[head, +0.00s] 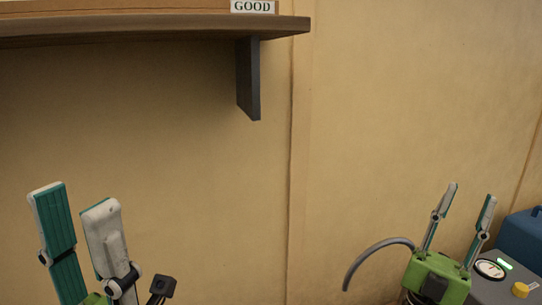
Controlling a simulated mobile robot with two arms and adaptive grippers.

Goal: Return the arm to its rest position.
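My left gripper (74,200) is in the lower left of the head view, its two teal and white fingers pointing up. The fingers are apart with nothing between them. My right gripper (470,190) is in the lower right, with a green body and two fingers pointing up and spread apart. It is empty too. Both grippers are below the level of the shelf and touch nothing that I can see.
A wooden shelf (150,28) on a dark bracket (248,78) runs across the upper left, with a sign reading GOOD (253,6). A grey unit with a dial (490,269) and yellow knob (520,289), and a blue case (524,238), are at the lower right. The middle, before the tan wall (400,110), is clear.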

